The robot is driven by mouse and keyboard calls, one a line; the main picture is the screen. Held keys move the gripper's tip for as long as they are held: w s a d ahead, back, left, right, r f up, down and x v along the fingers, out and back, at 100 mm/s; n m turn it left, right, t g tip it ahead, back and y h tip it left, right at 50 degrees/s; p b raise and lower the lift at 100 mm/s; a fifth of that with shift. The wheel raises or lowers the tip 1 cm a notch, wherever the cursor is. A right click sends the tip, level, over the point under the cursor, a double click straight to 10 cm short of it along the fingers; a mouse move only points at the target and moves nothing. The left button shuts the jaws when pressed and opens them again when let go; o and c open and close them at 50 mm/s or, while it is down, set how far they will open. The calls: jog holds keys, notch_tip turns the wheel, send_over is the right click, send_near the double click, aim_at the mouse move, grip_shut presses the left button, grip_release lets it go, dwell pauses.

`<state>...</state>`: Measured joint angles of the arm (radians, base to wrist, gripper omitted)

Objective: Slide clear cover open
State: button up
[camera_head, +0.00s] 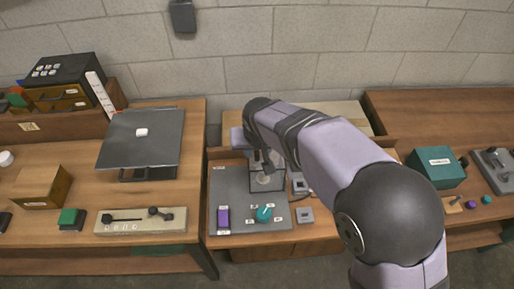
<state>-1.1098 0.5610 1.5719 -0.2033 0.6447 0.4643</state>
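A grey panel (232,191) lies on the middle bench. What looks like the clear cover (267,182) is a faint see-through shape near the panel's upper right; its edges are hard to make out. My gripper (262,166) points down at this spot, right over or against it. I cannot tell whether they touch. My arm hides the area behind and to the right. The fingers are small and dark, so whether they are open or shut does not show.
The panel also carries a purple block (223,217) and a teal knob (264,213). The left bench holds a dark raised plate (142,138) and a wooden box (42,187). A green box (436,167) stands on the right bench.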

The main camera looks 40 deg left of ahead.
grip_shut()
jog(key=s+a, duration=0.9)
jog(key=shift+a, duration=0.1)
grip_release()
jog(key=shift+s+a, duration=0.1)
jog(key=shift+s, duration=0.05)
jog(key=shift+r, duration=0.1)
jog(key=b+v, duration=0.2)
jog(key=v, duration=0.5)
jog(key=shift+b, duration=0.35)
